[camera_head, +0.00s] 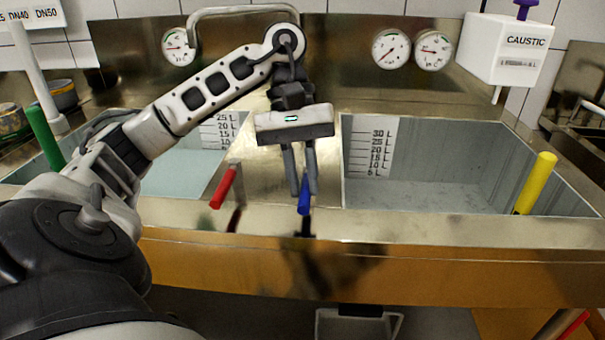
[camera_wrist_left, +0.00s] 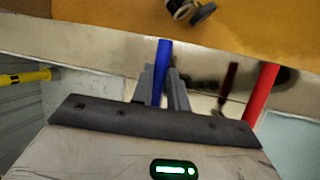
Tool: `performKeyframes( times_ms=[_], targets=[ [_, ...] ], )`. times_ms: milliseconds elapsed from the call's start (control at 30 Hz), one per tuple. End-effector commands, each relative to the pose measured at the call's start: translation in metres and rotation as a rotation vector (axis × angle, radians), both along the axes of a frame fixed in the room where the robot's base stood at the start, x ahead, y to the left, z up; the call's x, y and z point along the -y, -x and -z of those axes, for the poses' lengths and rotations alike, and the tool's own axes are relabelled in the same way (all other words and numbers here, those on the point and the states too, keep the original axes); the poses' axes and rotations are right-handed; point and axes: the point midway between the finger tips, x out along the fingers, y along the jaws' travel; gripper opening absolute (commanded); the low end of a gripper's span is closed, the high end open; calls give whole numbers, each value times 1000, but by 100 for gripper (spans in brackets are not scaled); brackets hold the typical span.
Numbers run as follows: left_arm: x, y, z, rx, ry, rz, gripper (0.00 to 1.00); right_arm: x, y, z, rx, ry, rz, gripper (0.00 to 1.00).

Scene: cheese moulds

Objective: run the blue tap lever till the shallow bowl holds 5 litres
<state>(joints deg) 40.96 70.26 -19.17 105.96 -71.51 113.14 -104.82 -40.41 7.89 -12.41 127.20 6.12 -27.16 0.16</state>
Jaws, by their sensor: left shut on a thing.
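The blue tap lever (camera_head: 304,206) stands at the front edge of the metal counter, between two sunken bowls. My left gripper (camera_head: 304,187) reaches down and is shut on this lever; the left wrist view also shows the blue lever (camera_wrist_left: 164,58) between its fingers (camera_wrist_left: 160,84). The right bowl (camera_head: 470,196) has a litre scale (camera_head: 370,148) from 5 to 30; its grey floor shows, and I cannot make out a water line. The left bowl (camera_head: 178,178) has a scale to 25 and a pale, flat surface partly behind my arm. I cannot tell which is the shallow one.
A red lever (camera_head: 225,187) stands just left of the blue one. Dials (camera_head: 391,48) and a curved pipe (camera_head: 243,12) are behind. A caustic box (camera_head: 508,48) hangs at right.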

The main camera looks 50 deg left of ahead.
Motion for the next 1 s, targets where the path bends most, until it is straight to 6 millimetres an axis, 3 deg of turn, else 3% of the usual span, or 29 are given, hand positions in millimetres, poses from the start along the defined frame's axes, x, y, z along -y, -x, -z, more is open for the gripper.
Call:
performKeyframes(
  times_ms=[233,267,333,600,733,867,1000],
  targets=[
    [-2,0,-1,2,-3,0,0,0,-1,0,2,1,1,49],
    [-2,0,-1,2,-3,0,22,1,-1,0,2,1,1,49],
    [-1,0,-1,3,-3,-1,38,1,-1,-1,2,1,1,49],
    [-1,0,-1,1,-1,0,38,1,-1,-1,2,1,1,49],
    [-4,-2,-10,4,-1,-2,38,1,-1,-5,2,1,1,49],
    [-12,-6,-32,6,-1,-5,38,1,-1,-13,-2,-1,3,49],
    [-26,-11,-69,6,-2,-6,38,3,0,-27,-20,16,4,49]
  ],
)
